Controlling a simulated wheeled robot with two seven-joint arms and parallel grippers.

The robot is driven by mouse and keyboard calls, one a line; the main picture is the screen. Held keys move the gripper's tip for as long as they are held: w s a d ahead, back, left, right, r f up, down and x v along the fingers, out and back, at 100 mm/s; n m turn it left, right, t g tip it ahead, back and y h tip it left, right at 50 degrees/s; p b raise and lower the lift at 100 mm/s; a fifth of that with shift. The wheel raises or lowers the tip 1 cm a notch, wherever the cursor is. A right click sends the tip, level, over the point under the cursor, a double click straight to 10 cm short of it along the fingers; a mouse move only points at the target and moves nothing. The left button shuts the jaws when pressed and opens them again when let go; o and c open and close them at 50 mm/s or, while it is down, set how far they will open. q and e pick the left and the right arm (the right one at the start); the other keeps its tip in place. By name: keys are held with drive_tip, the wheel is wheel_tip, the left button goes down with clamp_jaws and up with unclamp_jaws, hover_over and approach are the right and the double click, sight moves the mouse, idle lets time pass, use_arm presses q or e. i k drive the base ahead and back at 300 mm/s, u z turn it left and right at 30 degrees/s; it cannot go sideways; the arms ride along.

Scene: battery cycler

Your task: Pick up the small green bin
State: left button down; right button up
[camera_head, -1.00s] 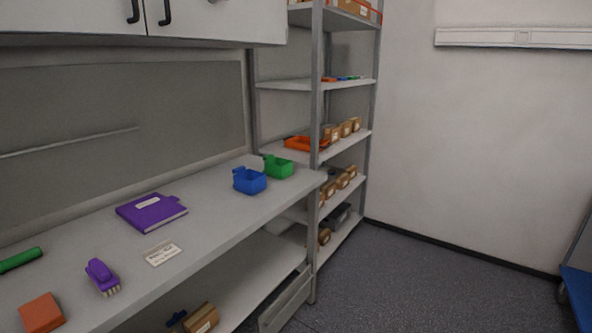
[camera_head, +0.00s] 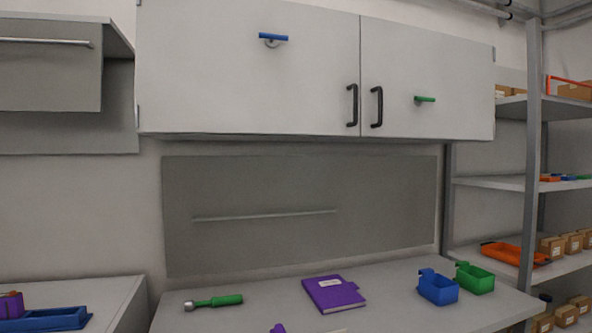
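The small green bin (camera_head: 475,279) stands on the grey workbench (camera_head: 400,307) near its right end. It is open at the top and has a tab at its back left. A blue bin (camera_head: 438,288) of similar shape stands close to its left side, slightly nearer to me. Neither of my grippers shows in the head view.
A purple book (camera_head: 334,293) and a green-handled tool (camera_head: 214,302) lie on the bench. A wall cabinet (camera_head: 250,70) with black handles hangs above. A shelving rack (camera_head: 531,150) with boxes and an orange tray (camera_head: 514,253) stands at the right. A blue tray (camera_head: 46,319) sits at lower left.

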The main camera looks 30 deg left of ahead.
sight(475, 280)
drive_tip(key=z, duration=1.5)
drive_tip(key=i, duration=2.45)
